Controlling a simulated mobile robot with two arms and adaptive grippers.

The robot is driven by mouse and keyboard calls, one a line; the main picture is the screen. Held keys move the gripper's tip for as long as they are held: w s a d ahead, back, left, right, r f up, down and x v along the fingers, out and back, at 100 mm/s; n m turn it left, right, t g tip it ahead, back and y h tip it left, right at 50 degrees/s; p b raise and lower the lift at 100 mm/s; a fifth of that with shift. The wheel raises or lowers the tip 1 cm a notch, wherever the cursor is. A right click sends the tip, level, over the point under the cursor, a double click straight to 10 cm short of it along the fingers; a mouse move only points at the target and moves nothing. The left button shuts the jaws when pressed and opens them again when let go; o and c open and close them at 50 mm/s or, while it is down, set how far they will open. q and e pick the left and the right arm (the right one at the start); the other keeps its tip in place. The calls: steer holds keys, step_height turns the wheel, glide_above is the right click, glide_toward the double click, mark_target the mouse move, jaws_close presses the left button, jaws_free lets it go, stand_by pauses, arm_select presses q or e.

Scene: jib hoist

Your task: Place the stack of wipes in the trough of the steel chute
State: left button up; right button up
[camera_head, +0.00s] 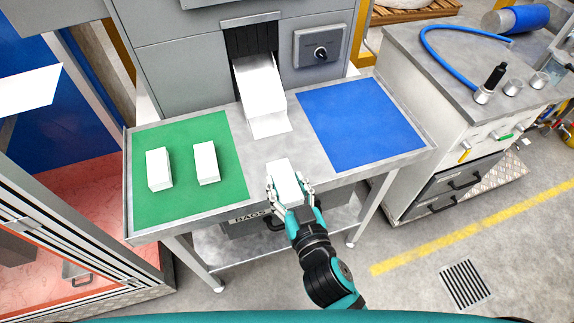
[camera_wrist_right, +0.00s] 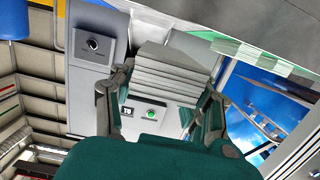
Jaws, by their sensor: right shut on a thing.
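My right gripper (camera_head: 290,192) is shut on a white stack of wipes (camera_head: 284,170) above the bench's front edge. In the right wrist view, the stack (camera_wrist_right: 172,72) shows its layered side between the two fingers (camera_wrist_right: 162,98). The steel chute (camera_head: 260,84) comes out of a dark opening in the grey machine, behind the held stack and slightly to its left. Its trough looks bright white, and I cannot tell whether anything lies in it. The held stack is apart from the chute. My left gripper is not in view.
The steel bench (camera_head: 268,152) carries a green mat (camera_head: 188,205) with two white stacks (camera_head: 158,168) (camera_head: 206,162) at left. An empty blue mat (camera_head: 360,120) lies at right. The grey machine with a black knob (camera_head: 320,53) stands behind. A tool cabinet (camera_head: 420,95) stands to the right.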

mark_target(281, 191)
steer(key=s, duration=0.1)
steer(key=s+b, duration=0.1)
steer(key=s, duration=0.3)
steer(key=shift+s+r, duration=0.25)
steer(key=shift+r, duration=0.05)
steer(key=d+r+m+h, duration=0.1)
steer(key=d+r+h, duration=0.1)
steer(key=d, duration=0.7)
steer(key=w+d+r+m+t+h, duration=0.1)
steer(key=d+r+m+h, duration=0.1)
steer(key=d, duration=0.7)
steer(key=shift+w+d+m+h, duration=0.2)
steer(key=shift+d+m+h, duration=0.1)
steer(key=shift+h, duration=0.2)
steer(key=shift+a, duration=0.1)
